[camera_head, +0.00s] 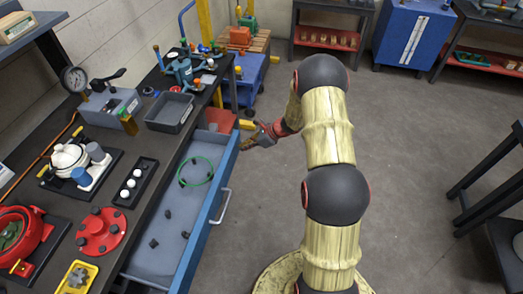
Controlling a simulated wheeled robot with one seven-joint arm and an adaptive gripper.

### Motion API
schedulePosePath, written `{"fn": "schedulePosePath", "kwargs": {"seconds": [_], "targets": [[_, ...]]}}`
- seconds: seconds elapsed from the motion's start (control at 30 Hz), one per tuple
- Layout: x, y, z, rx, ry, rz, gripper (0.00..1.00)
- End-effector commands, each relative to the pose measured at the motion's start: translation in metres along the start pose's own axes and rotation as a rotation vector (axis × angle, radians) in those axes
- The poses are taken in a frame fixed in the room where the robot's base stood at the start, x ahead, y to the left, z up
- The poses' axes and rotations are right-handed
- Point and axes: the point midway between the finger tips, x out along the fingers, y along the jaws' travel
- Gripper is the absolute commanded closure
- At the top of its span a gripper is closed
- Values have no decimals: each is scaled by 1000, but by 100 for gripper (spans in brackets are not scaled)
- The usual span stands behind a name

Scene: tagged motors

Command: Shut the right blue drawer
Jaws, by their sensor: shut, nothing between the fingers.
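One blue-fronted drawer (209,223) stands pulled out from under the dark workbench on the left. Its handle (221,206) is on the outer face, turned toward the open floor. Inside lie a green ring (197,171) and several small dark pieces, with a red item at the far end. My gripper (244,146) is shut and empty. It is beside the far end of the drawer front, close to its top edge; I cannot tell whether it touches. No second blue drawer can be made out here.
The workbench top (143,146) holds a grey bin (170,113), a red flanged part (101,232), a gauge box (110,107) and several tools. A blue cart (245,78) stands beyond the drawer.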

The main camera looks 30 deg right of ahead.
Motion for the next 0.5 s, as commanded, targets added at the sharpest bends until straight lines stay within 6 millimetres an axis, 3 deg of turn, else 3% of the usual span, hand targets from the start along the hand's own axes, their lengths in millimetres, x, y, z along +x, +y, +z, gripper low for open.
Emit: {"fn": "schedulePosePath", "kwargs": {"seconds": [0.2,0.5], "targets": [[45,1,45,-4,-1,3,100],[98,1,98,-3,-1,3,100]]}}
